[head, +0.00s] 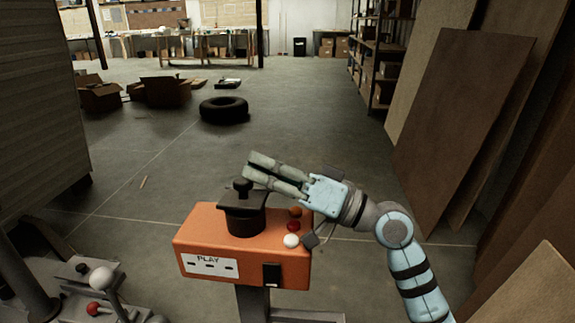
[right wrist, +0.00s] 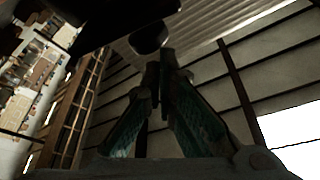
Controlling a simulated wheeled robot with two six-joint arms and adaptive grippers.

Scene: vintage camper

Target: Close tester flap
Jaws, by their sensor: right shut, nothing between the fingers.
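The tester is an orange box (head: 215,243) on a stand, with a white PLAY label (head: 208,265) on its front. On top stands a black round housing (head: 246,224) with a dark plate (head: 240,201) and a small knob over it. The plate looks like the flap; its exact angle is hard to tell. My right gripper (head: 250,164) is shut and empty, its fingertips just above and behind the knob. In the right wrist view the fingers (right wrist: 163,58) meet close to a dark rounded part (right wrist: 148,38). My left gripper is not in view.
Orange, red and white buttons (head: 291,241) sit right of the housing, below my right wrist. A panel with a white-balled lever (head: 102,278) stands lower left. Brown boards (head: 462,120) lean at right. A tyre (head: 224,110) lies on open floor behind.

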